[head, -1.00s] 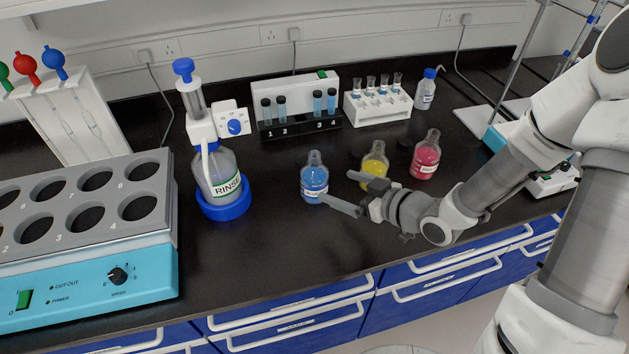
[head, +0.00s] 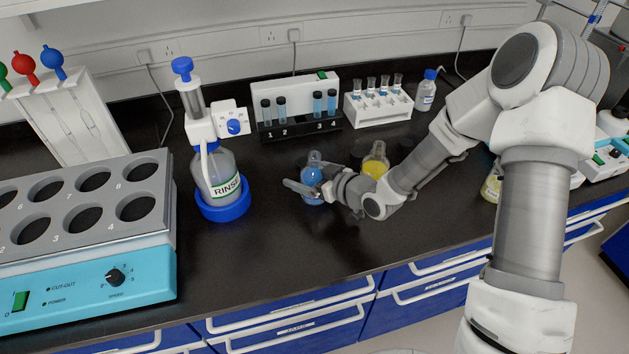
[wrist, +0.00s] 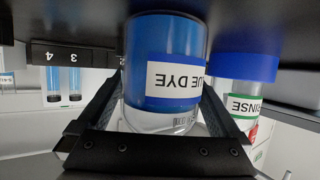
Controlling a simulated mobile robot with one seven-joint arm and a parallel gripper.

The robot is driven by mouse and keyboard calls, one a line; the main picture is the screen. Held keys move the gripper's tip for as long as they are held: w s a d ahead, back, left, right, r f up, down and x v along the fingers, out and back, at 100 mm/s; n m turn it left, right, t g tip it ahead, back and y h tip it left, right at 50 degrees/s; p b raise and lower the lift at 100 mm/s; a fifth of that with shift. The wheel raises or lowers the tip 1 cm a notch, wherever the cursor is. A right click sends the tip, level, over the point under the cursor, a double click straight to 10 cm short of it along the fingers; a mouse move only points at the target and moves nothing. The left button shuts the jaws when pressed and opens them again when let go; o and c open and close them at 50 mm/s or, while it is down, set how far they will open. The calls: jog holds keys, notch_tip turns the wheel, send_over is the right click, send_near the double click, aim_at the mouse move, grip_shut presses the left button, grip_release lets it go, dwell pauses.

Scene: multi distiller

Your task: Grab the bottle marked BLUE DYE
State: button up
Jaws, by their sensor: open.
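The blue dye bottle (head: 312,173) stands on the black bench, partly covered by my gripper in the head view. In the wrist view, which is upside down, the bottle (wrist: 163,45) fills the middle with its white label reading "UE DYE". My gripper (head: 306,186) is open at the bottle, with one finger on each side of it. In the wrist view the fingers (wrist: 163,100) flank the bottle, and I cannot tell whether either touches it.
A yellow bottle (head: 375,166) stands just right of my gripper. The RINSE bottle (head: 220,178) in its blue base stands to the left. Behind are a rack of blue tubes (head: 298,102) and a white vial rack (head: 378,107). The bench front is clear.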

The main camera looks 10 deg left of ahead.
grip_shut()
dwell(0.5)
jog(key=shift+r, duration=0.15)
